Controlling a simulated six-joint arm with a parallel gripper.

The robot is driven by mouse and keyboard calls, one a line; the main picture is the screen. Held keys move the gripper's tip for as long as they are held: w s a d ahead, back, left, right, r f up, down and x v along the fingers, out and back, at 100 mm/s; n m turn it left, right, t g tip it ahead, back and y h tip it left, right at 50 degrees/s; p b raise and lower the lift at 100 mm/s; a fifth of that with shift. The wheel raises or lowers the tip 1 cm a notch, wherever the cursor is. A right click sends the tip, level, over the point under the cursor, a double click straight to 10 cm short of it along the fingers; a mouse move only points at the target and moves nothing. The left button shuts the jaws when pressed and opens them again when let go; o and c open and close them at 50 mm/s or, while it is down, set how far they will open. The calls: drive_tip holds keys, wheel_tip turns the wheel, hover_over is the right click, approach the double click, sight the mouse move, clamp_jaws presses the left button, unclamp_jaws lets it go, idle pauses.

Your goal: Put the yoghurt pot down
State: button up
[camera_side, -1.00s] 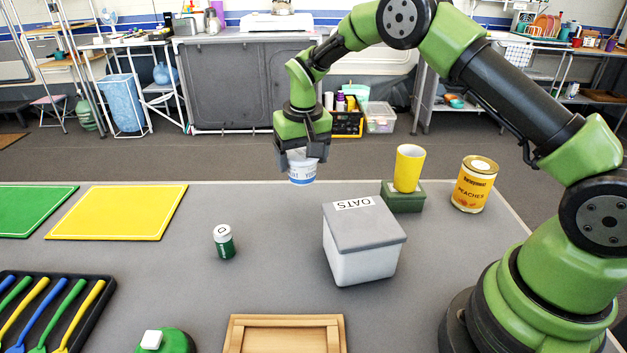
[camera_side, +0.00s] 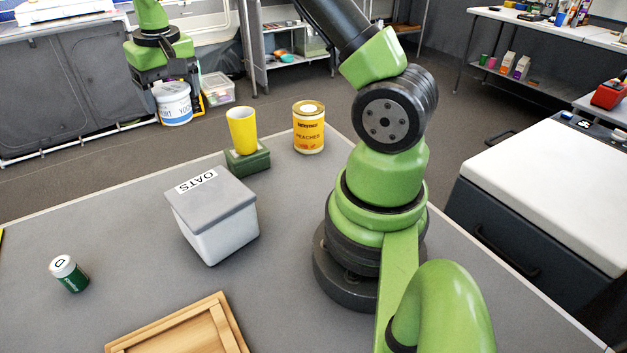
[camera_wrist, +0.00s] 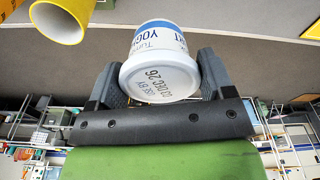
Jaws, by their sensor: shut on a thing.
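The yoghurt pot (camera_side: 174,108) is white with a blue band and lettering. My gripper (camera_side: 158,88) is shut on it at the upper left of the side view, where it shows against the floor and cabinets behind the table. In the wrist view the pot (camera_wrist: 160,62) sits between the two dark fingers of my gripper (camera_wrist: 158,80). One flat end, printed with a use-by date, faces the camera. No surface touches the pot in either view. The grey table (camera_side: 130,230) lies lower in the side view.
A yellow cup (camera_side: 242,132) stands on a green box (camera_side: 247,161), beside a peaches tin (camera_side: 308,128). The OATS box (camera_side: 217,220), a green jar (camera_side: 69,274) and a wooden tray (camera_side: 185,330) are on the table. Bare table lies between jar and OATS box.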

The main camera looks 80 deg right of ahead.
drive_tip(key=s+d+m, duration=0.2)
drive_tip(key=s+d, duration=0.1)
drive_tip(key=s, duration=0.9)
drive_tip(key=s+d+m, duration=0.3)
drive_tip(key=s+d, duration=0.1)
drive_tip(key=s, duration=0.8)
drive_tip(key=shift+a+f, duration=0.1)
drive_tip(key=shift+f, duration=7.7)
drive_tip(key=shift+f, duration=0.15)
drive_tip(key=o, duration=1)
